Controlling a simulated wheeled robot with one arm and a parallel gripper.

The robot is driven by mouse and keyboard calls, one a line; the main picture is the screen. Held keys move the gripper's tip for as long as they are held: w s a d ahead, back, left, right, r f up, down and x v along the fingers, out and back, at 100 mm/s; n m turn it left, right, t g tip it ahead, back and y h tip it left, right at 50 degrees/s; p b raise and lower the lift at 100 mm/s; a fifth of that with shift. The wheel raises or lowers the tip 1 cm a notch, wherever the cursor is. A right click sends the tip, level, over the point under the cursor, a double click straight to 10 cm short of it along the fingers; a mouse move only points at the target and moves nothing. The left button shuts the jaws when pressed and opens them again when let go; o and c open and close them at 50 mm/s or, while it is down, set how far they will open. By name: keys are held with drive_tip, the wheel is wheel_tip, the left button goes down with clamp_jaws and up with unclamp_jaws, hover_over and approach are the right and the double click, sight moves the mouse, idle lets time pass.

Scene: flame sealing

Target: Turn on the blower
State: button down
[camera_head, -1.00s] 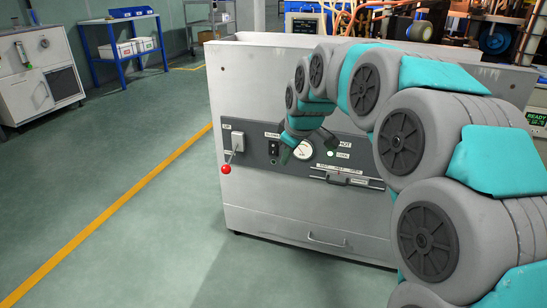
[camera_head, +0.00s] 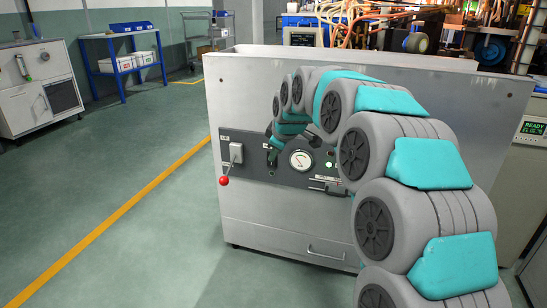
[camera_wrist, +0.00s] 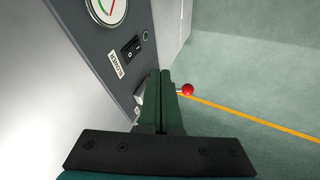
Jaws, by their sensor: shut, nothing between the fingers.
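The blower switch (camera_wrist: 132,48) is a black rocker with white marks on the grey panel, above a label reading BLOWER (camera_wrist: 116,64) in the wrist view. A small round green-tinted indicator (camera_wrist: 145,36) sits beside it. My gripper (camera_wrist: 160,74) is shut and empty, with its dark green fingers pressed together. Its tips are below and right of the switch in that view and look apart from it. In the head view my gripper (camera_head: 272,156) is in front of the panel, left of the gauge, and hides the switch.
A round gauge (camera_head: 301,160) is on the panel, also in the wrist view (camera_wrist: 107,8). A lever with a red ball (camera_head: 224,181) sticks out at the panel's left, close to my fingers in the wrist view. Open floor (camera_head: 110,200) lies left of the machine.

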sight(271, 164)
drive_tip(key=x, duration=0.3)
drive_tip(key=w+d+x, duration=0.1)
drive_tip(key=x, duration=0.3)
drive_tip(key=w+r+b+x, duration=0.1)
drive_tip(key=x, duration=0.3)
drive_tip(key=shift+d, duration=0.15)
drive_tip(key=shift+w+d, duration=0.15)
drive_tip(key=shift+w, duration=0.25)
